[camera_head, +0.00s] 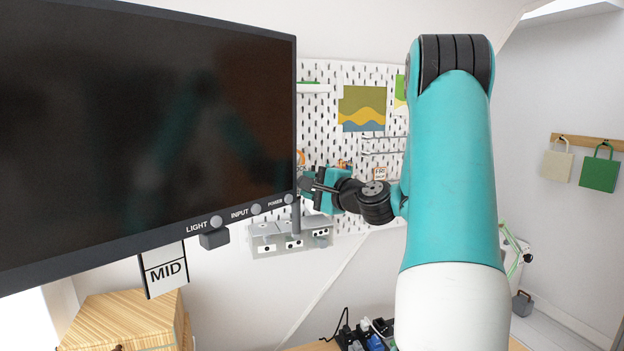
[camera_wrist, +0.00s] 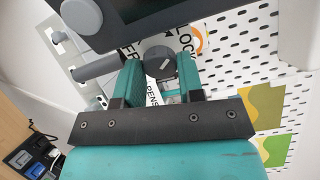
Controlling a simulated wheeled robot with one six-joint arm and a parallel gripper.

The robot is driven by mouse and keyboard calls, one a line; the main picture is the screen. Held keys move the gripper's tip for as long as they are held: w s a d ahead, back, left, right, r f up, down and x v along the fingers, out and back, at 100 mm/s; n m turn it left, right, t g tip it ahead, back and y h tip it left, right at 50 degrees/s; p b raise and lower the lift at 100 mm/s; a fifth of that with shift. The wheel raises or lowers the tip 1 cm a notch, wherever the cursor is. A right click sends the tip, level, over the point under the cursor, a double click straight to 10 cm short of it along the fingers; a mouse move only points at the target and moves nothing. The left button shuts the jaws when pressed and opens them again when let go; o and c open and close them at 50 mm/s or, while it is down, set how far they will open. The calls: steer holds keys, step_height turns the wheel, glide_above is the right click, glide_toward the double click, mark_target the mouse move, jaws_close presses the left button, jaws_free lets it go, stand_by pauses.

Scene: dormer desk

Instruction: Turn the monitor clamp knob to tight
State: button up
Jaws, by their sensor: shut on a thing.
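The monitor (camera_head: 150,120) fills the left of the head view, with LIGHT, INPUT and POWER buttons along its lower edge. My gripper (camera_head: 312,188) is by the monitor's lower right corner. In the wrist view, the clamp knob (camera_wrist: 158,62) is a round dark grey knob with a white pointer mark. It sits between the two teal fingers of my gripper (camera_wrist: 160,70), which are shut on it. Behind it is a white dial plate (camera_wrist: 184,40) with an orange arc and partly hidden lettering. The knob is too small and covered to read in the head view.
A grey post (camera_wrist: 98,66) stands close to the left finger in the wrist view. A pegboard (camera_head: 330,120) is behind my gripper. A MID sign (camera_head: 164,270) hangs under the monitor. A wooden box (camera_head: 115,315) and a power strip (camera_head: 360,340) are below.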

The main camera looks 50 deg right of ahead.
steer(key=shift+a+f+m+p, duration=0.1)
steer(key=shift+m+p, duration=1.7)
steer(key=shift+m, duration=1.3)
steer(key=shift+f, duration=0.1)
steer(key=o, duration=0.6)
steer(key=shift+o, duration=0.2)
